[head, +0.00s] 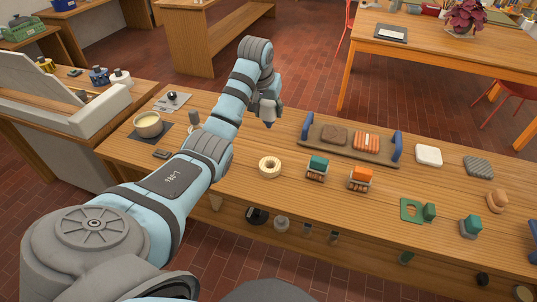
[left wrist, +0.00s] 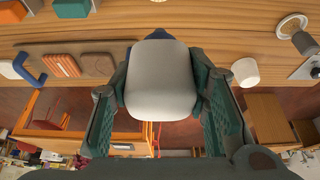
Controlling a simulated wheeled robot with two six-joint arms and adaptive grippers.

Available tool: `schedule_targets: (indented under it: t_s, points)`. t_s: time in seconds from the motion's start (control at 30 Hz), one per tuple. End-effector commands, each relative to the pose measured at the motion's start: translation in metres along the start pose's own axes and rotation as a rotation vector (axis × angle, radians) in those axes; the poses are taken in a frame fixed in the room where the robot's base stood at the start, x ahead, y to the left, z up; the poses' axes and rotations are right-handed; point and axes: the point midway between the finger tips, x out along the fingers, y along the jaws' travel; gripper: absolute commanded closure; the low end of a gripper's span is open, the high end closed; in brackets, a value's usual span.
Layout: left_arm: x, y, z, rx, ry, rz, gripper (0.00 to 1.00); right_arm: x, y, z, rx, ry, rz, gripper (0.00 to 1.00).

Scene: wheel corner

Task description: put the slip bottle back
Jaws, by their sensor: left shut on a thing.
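My left gripper (head: 266,98) is over the far edge of the wooden bench, left of the dark tray. In the left wrist view, its two green fingers (left wrist: 160,105) are shut on the slip bottle (left wrist: 163,85), a pale grey-white rounded body with a dark blue part at its far end. In the head view the held bottle (head: 268,107) is small and partly hidden by the gripper. Other bottles, a blue one (head: 98,75) and a white one (head: 120,77), stand at the station on the left. My right gripper is not in view.
The bench (head: 235,195) holds a cream-filled bowl (head: 148,123), a pale ring (head: 270,166), stamp-like blocks (head: 317,168) and a dark tray with blue handles (head: 350,146). The left station has a pale raised ledge (head: 90,112). Red tiled floor lies behind the bench.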

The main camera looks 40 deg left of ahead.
Motion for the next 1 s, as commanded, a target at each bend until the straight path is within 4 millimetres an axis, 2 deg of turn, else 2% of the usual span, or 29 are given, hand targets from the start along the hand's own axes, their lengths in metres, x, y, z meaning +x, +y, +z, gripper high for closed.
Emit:
schedule_targets:
  t_s: [0.13, 0.3, 0.43, 0.73, 1.0]
  points:
    - [0.03, 0.0, 0.014, 0.0, -0.007, -0.001, 1.0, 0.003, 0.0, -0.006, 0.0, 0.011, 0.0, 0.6]
    - [0.092, -0.001, 0.04, -0.001, -0.006, -0.001, 1.0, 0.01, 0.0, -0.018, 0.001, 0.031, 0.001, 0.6]
    - [0.13, 0.0, 0.055, 0.0, -0.004, 0.0, 1.0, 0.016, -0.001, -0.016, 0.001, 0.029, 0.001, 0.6]
    - [0.175, 0.0, 0.073, 0.0, -0.004, 0.0, 1.0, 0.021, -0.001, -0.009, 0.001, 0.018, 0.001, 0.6]
    - [0.18, -0.001, 0.075, 0.001, 0.0, -0.001, 1.0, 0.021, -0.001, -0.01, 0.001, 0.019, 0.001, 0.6]
